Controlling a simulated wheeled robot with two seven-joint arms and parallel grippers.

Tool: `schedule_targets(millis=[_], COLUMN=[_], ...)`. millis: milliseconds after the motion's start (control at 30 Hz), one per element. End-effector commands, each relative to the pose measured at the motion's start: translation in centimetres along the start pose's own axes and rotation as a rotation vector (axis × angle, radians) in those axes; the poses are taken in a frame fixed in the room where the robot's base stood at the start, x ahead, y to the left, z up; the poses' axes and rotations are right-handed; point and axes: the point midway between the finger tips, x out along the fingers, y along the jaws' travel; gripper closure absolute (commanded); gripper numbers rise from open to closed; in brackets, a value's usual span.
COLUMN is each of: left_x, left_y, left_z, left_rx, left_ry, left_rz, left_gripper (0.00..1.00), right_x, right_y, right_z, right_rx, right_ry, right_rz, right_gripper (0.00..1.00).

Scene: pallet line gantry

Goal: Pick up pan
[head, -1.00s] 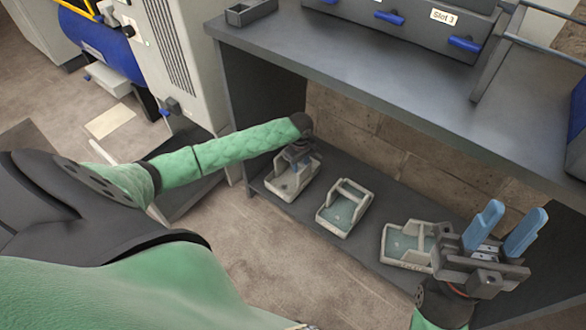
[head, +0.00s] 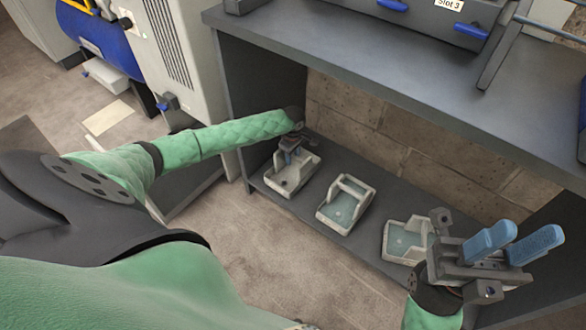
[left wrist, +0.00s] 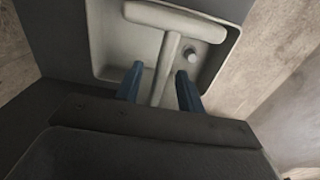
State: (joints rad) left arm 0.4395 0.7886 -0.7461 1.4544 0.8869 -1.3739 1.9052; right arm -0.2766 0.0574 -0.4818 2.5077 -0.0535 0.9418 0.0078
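My left gripper (head: 290,158) is over the left pan, pointing down. In the left wrist view this pan (left wrist: 104,40) has a T-shaped handle (left wrist: 168,57). The handle's bar lies between the two blue fingers of the gripper (left wrist: 158,82), with gaps showing beside it. My right gripper (head: 512,243) is open and empty, its blue fingers apart, in front of the right pan and partly hiding it.
The dark worktop (head: 370,75) overhangs the shelf (head: 360,180). Blue-handled drawers (head: 420,15) stand on top. A side panel (head: 262,90) rises close to my left arm, and a brick wall (head: 400,135) backs the shelf.

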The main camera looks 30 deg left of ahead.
Motion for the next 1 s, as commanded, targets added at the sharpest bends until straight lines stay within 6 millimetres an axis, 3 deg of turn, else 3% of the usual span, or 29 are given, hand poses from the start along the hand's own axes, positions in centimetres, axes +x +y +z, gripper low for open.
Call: schedule_targets(millis=[100, 333, 500, 533, 1000], left_x=[1.07, 1.09, 1.10, 1.10, 0.41], left_y=[0.05, 0.02, 0.00, 0.00, 0.03], left_z=[0.00, 0.03, 0.03, 0.03, 0.01], left_rx=[0.000, 0.000, 0.001, 0.001, 0.000], left_ry=[0.000, 0.000, 0.000, 0.000, -0.001], left_rz=[0.001, 0.001, 0.001, 0.001, 0.002], left_gripper=[0.62, 0.64, 0.97, 1.00, 1.00], right_x=[-0.23, -0.12, -0.15, -0.15, 0.15], right_y=[-0.12, -0.22, -0.17, -0.16, -0.14], right_z=[0.09, 0.05, 0.03, 0.03, 0.05], right_rx=[0.013, 0.017, 0.015, 0.014, 0.010], right_ry=[0.003, 0.003, 0.003, 0.003, 0.003], right_rz=[0.005, 0.006, 0.006, 0.006, 0.003], right_gripper=[0.64, 0.64, 0.64, 0.64, 0.64])
